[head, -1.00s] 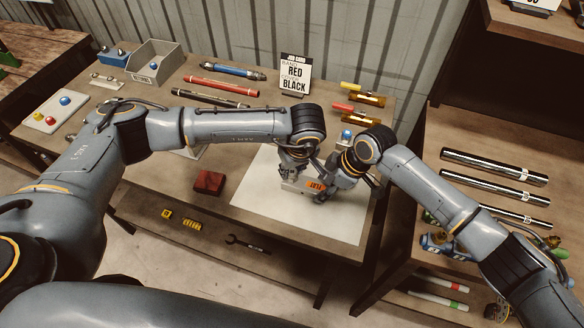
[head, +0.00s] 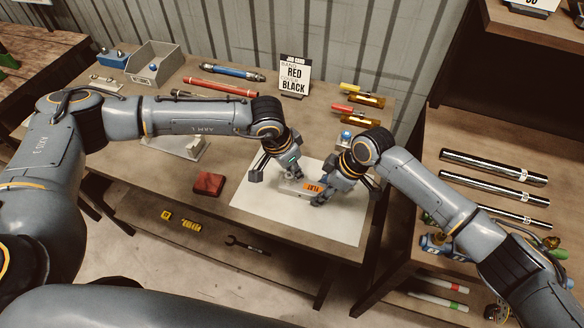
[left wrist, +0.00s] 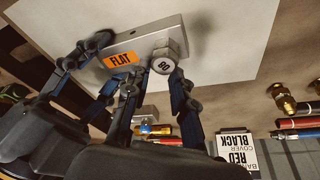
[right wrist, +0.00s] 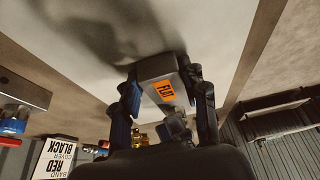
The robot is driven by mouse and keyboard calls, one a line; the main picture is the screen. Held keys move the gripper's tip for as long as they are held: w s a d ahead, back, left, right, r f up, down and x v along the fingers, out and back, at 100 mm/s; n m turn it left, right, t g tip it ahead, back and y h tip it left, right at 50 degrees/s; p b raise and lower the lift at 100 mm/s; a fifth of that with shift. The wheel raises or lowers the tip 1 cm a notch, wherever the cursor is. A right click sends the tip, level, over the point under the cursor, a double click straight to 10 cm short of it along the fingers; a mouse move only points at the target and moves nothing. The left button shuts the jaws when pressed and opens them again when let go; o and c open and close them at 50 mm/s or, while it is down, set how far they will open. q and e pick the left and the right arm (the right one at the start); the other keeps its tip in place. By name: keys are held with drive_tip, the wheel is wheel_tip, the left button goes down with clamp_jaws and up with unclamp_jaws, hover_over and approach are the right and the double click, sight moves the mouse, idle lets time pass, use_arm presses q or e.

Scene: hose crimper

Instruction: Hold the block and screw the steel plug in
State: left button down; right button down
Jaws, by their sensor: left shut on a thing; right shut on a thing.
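The grey metal block (head: 291,186) with an orange FLAT label is over the white mat. It also shows in the left wrist view (left wrist: 140,43) and the right wrist view (right wrist: 157,66). My right gripper (right wrist: 167,88) is shut on the block, a finger on each side. The steel plug (left wrist: 163,65), with a hex head marked 90, is at the block's face in the left wrist view. My left gripper (left wrist: 155,84) is shut on the plug. Fingers hide part of the plug, and its thread is not visible.
The white mat (head: 260,205) lies on the wooden bench. A dark red block (head: 208,184) sits left of it. A job card (head: 294,75), several hoses and brass fittings stand behind. A grey bin (head: 155,62) is at the back left.

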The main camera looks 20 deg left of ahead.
use_arm(q)
drive_tip(key=c, duration=1.5)
unclamp_jaws()
drive_tip(key=shift+s+a+f+m+g, duration=0.3)
drive_tip(key=shift+s+a+f+m, duration=0.05)
drive_tip(key=shift+m, duration=0.05)
use_arm(e)
drive_tip(key=shift+w+d, duration=0.5)
use_arm(q)
drive_tip(key=o, duration=0.4)
drive_tip(key=shift+c, duration=0.2)
drive_tip(key=shift+o, duration=0.4)
drive_tip(key=shift+w+d+r, duration=0.15)
drive_tip(key=shift+w, duration=0.05)
use_arm(e)
drive_tip(key=shift+s+a, duration=0.15)
drive_tip(key=shift+s, duration=0.05)
drive_tip(key=shift+s+a, duration=0.1)
drive_tip(key=shift+s, duration=0.05)
use_arm(q)
drive_tip(key=v, duration=1.2)
use_arm(e)
drive_tip(key=c, duration=0.7)
unclamp_jaws()
use_arm(q)
drive_tip(key=shift+s, duration=0.1)
use_arm(e)
drive_tip(key=shift+o, duration=0.2)
